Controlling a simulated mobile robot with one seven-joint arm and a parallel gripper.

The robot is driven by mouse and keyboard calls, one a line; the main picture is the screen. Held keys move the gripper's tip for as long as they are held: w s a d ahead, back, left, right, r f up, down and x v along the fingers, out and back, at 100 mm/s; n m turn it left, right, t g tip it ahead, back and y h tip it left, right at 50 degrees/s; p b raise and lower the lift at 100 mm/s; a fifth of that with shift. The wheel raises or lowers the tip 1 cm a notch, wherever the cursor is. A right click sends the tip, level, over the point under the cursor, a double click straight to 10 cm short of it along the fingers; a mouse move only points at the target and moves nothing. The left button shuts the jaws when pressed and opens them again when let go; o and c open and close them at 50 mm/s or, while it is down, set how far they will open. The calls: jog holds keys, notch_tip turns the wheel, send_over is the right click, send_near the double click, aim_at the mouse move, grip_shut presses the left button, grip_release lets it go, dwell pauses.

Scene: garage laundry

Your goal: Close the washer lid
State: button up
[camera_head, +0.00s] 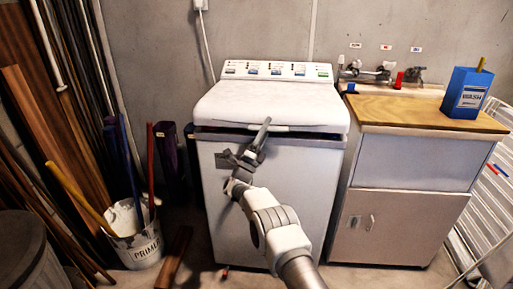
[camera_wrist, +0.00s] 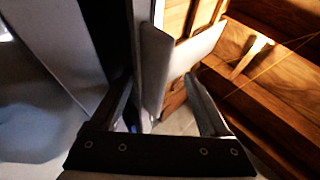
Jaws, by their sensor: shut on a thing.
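The white washer (camera_head: 265,190) stands against the back wall in the head view. Its lid (camera_head: 275,105) lies nearly flat over the top, with a dark gap showing under its front edge. My gripper (camera_head: 262,138) is at the front edge of the lid, near the middle, and is shut on that edge. One finger reaches up over the front lip. In the wrist view, my gripper's fingers (camera_wrist: 158,90) stand on either side of a pale slab-like edge of the lid (camera_wrist: 153,55). The exact contact is partly hidden.
A sink cabinet (camera_head: 405,185) with a wooden top stands close on the right, bearing a blue box (camera_head: 466,93). A white bucket (camera_head: 137,245) holding long tools and leaning planks (camera_head: 45,120) are on the left. The control panel (camera_head: 277,70) is behind the lid.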

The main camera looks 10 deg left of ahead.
jog(key=p+v, duration=0.1)
jog(key=v, duration=1.6)
jog(key=shift+f, duration=0.2)
